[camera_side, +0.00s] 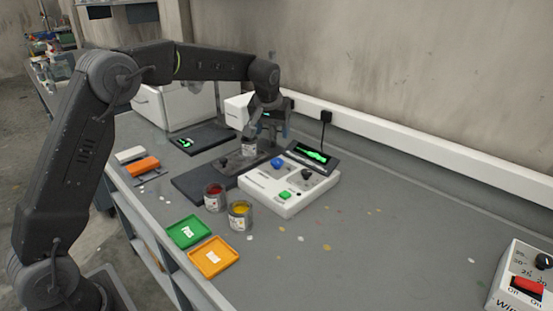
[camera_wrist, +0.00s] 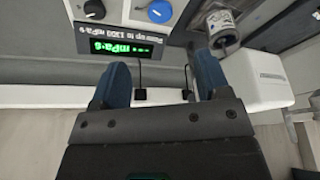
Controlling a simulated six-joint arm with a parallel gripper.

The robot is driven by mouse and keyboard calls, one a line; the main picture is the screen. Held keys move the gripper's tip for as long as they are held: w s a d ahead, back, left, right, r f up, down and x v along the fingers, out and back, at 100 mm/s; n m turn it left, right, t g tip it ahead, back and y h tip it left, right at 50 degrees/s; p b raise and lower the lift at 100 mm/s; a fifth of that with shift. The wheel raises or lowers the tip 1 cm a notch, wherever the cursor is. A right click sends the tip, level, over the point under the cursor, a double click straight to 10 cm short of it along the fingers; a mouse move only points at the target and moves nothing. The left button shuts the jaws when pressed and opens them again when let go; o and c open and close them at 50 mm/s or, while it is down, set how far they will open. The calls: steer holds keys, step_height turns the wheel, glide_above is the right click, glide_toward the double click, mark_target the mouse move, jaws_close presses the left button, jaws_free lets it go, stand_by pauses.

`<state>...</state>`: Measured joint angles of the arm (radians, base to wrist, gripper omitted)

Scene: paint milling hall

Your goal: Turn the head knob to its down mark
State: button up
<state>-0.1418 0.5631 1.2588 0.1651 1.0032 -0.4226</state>
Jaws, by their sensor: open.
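A white control box (camera_side: 262,186) stands on the bench, with a blue knob (camera_side: 277,163), a black knob (camera_side: 306,174) and a green button (camera_side: 285,195) on top. The wrist view shows the blue knob (camera_wrist: 160,11) and the black knob (camera_wrist: 95,9) at its top edge. No label tells me which is the head knob, and I cannot read a down mark. My gripper (camera_side: 267,134) is above and behind the box, apart from both knobs. Its blue fingers are open and empty in the wrist view (camera_wrist: 160,75). A lit display (camera_wrist: 108,45) sits beside the knobs.
A metal can (camera_wrist: 222,28) stands near my gripper, beside a white housing (camera_wrist: 258,80). Red (camera_side: 214,198) and yellow (camera_side: 240,216) paint cans stand left of the box, with green (camera_side: 188,232) and orange (camera_side: 213,257) trays in front. The bench right of the box is mostly clear.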

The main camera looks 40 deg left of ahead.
mark_target(277, 161)
steer(key=shift+n+y, duration=0.3)
steer(key=shift+n, duration=0.5)
steer(key=x, duration=1.3)
steer(key=shift+w+d+f, duration=0.2)
steer(key=shift+w+d, duration=0.1)
steer(key=shift+c, duration=0.4)
steer(key=c, duration=0.8)
steer(key=shift+c, duration=0.3)
